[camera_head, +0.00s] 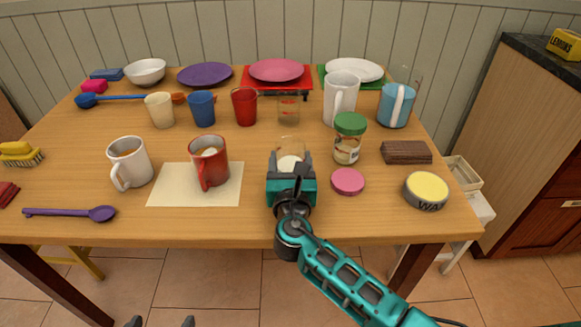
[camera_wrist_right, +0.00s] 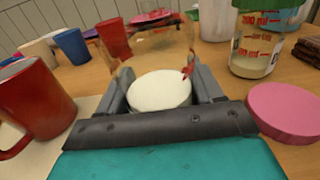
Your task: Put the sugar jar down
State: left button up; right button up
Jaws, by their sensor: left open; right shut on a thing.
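The sugar jar (camera_head: 290,146) is an open clear glass jar with white contents, upright between the fingers of my right gripper (camera_head: 290,163). In the right wrist view the jar (camera_wrist_right: 160,92) stands between both fingers, its white contents low in the glass. I cannot tell whether its base touches the wooden table (camera_head: 250,222). A round pink lid (camera_head: 348,181) lies on the table just right of the gripper; it also shows in the right wrist view (camera_wrist_right: 287,112). My left gripper (camera_head: 161,321) shows only as two dark, separated tips at the bottom edge.
A red mug (camera_head: 209,160) stands on a paper sheet (camera_head: 172,188) to the left. A green-lidded jar (camera_head: 348,140) is close on the right, with a yellow-topped tin (camera_head: 426,191) farther right. Cups and plates fill the back. The front strip of table is mostly bare.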

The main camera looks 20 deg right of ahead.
jog(key=shift+f, duration=0.1)
jog(key=o, duration=1.2)
